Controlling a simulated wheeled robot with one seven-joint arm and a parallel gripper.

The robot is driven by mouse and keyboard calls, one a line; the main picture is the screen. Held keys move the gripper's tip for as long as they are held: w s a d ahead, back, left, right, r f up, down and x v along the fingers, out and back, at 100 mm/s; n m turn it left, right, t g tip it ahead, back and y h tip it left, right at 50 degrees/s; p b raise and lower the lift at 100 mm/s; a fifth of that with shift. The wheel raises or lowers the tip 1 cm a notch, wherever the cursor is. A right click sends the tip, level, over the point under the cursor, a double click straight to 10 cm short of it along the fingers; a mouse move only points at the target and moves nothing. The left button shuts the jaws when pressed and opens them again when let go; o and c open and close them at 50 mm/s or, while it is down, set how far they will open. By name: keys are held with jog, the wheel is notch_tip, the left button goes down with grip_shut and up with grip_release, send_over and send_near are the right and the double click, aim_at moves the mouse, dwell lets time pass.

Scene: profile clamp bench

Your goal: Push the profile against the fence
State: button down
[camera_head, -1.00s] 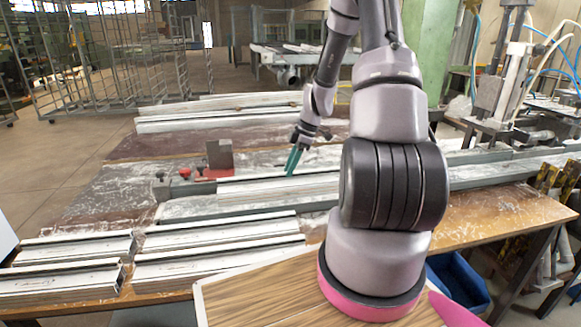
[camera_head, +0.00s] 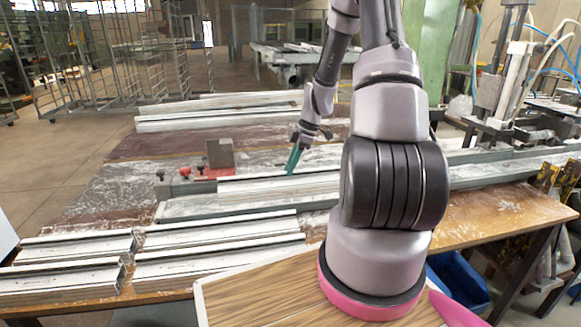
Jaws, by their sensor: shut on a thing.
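The white profile (camera_head: 265,188) lies lengthwise on the bench, its right part hidden behind my arm. A grey rail that looks like the fence (camera_head: 203,187) runs along its far side; I cannot tell whether they touch. My gripper (camera_head: 292,172), with green fingers, points down at the far edge of the profile. The fingers are close together and appear shut on the profile's edge, though the contact is small and hard to see.
A red clamp with a grey block (camera_head: 220,155) stands at the rail's left end. Several white profiles (camera_head: 215,262) lie at the front left, and more (camera_head: 215,112) lie at the back. A machine with hoses (camera_head: 500,95) stands at the right.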

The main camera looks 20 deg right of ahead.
dwell(0.4)
jog(key=c, duration=0.6)
grip_release()
jog(key=shift+c, duration=0.2)
jog(key=w+v, duration=0.1)
jog(key=v, duration=1)
jog(key=shift+s, duration=0.45)
jog(key=shift+f, duration=0.1)
